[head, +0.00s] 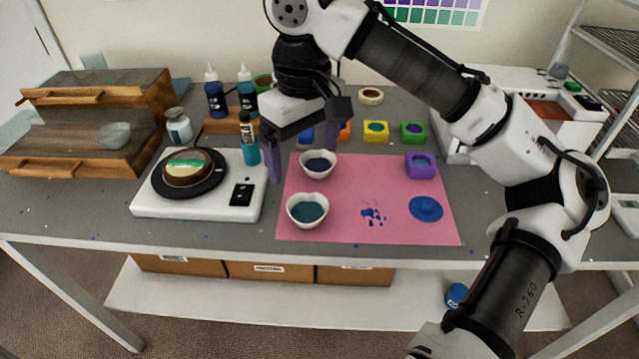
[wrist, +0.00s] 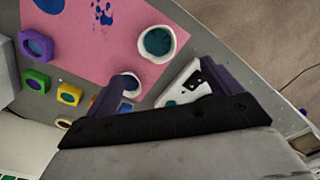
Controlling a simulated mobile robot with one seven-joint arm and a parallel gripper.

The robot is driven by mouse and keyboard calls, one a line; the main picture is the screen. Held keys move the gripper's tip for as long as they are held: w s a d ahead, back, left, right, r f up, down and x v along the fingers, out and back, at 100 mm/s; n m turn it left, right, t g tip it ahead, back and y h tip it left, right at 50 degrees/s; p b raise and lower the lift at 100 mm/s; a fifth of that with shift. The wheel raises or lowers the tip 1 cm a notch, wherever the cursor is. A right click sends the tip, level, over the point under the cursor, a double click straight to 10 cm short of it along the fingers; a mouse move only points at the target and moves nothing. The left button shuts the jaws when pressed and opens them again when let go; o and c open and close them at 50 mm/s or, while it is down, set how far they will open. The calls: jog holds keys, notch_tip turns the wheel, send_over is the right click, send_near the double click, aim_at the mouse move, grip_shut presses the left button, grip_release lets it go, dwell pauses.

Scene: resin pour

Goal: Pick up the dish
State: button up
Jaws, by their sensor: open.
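Two white dishes stand on the pink mat (head: 345,190). The nearer, heart-shaped dish (head: 308,225) holds dark teal liquid and also shows in the wrist view (wrist: 172,48). The farther dish (head: 318,175) holds dark blue liquid; in the wrist view it is partly hidden behind one finger. In the wrist view my gripper (wrist: 168,76) has both fingers apart.
A white scale (head: 214,205) with a round piece stands left of the mat. Bottles (head: 249,140) stand behind it. A purple cup (head: 421,166) and a blue puddle (head: 426,208) are on the mat's right. Yellow (head: 376,132) and green (head: 413,133) cups stand behind.

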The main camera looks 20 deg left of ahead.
send_over(308, 217)
jog(key=f, duration=0.7)
jog(key=shift+s+d+f, duration=0.15)
jog(key=shift+d+f, duration=0.1)
jog(key=shift+d, duration=0.1)
jog(key=shift+a+f+p, duration=0.2)
jog(key=shift+f+p, duration=0.1)
jog(key=shift+f, duration=1.2)
jog(key=shift+a+f+p, duration=0.15)
jog(key=shift+f+p, duration=0.1)
jog(key=shift+f, duration=1.25)
jog(key=shift+c, duration=0.3)
jog(key=c, duration=0.9)
jog(key=shift+r, duration=0.1)
